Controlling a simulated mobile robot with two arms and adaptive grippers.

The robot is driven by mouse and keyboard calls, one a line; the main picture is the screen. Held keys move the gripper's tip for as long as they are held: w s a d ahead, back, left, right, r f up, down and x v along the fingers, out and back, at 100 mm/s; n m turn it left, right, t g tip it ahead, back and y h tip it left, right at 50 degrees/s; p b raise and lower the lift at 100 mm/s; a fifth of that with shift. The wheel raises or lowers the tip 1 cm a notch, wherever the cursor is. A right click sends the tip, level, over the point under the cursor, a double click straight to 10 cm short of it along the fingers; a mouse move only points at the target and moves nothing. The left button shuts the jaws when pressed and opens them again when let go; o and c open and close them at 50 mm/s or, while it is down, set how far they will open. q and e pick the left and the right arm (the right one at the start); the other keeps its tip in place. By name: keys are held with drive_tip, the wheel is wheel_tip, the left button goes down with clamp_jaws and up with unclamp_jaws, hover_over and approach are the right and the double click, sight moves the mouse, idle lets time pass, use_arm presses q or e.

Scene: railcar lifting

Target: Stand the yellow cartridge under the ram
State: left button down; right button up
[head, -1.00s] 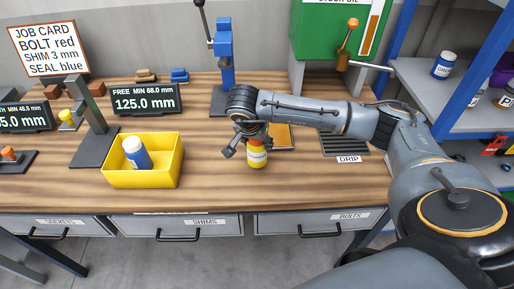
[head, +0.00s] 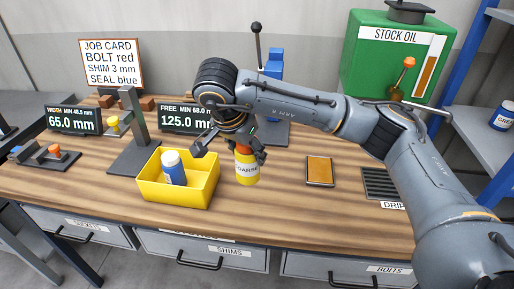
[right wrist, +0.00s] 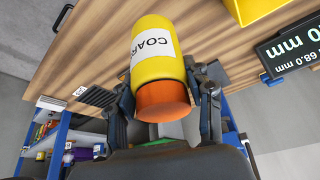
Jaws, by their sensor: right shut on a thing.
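The yellow cartridge (head: 246,172) has an orange cap and a white label. My right gripper (head: 238,146) is shut on it near the capped end, with fingers on both sides. It hangs roughly upright, just right of the yellow bin; whether it clears the bench is hard to tell. The right wrist view shows the cartridge (right wrist: 160,50) with its orange cap towards the palm. The blue press (head: 275,62) with a black-knobbed lever stands behind my right arm. The arm hides much of it, including the space under its ram. My left gripper is out of view.
A grey stand (head: 132,120) and display screens are at left. An orange pad (head: 319,171) and a drip grate (head: 383,185) lie at right. Bare bench surrounds the pad.

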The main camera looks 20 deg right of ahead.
sight(255, 170)
drive_tip(key=shift+a+r, duration=0.15)
drive_tip(key=shift+a, duration=0.15)
drive_tip(key=shift+s+d+f+n, duration=0.1)
drive_tip(key=shift+f+n, duration=0.15)
drive_tip(key=shift+n, duration=0.05)
drive_tip(key=s+f+n, duration=0.1)
drive_tip(key=f+n+y, duration=0.1)
drive_tip(key=s+d+f+n, duration=0.1)
drive_tip(key=n, duration=0.1)
drive_tip(key=shift+s+f+t+y, duration=0.25)
drive_tip(key=shift+s+t+y, duration=0.05)
drive_tip(key=shift+t+y, duration=0.1)
drive_tip(key=s+f+n+t+y, duration=0.1)
drive_tip(key=s+f+n+y, duration=0.1)
drive_tip(key=s+n, duration=0.3)
drive_tip(key=shift+s+f+n, duration=0.3)
drive_tip(key=shift+f+n, duration=0.15)
drive_tip(key=shift+n, duration=0.15)
drive_tip(key=shift+r, duration=0.1)
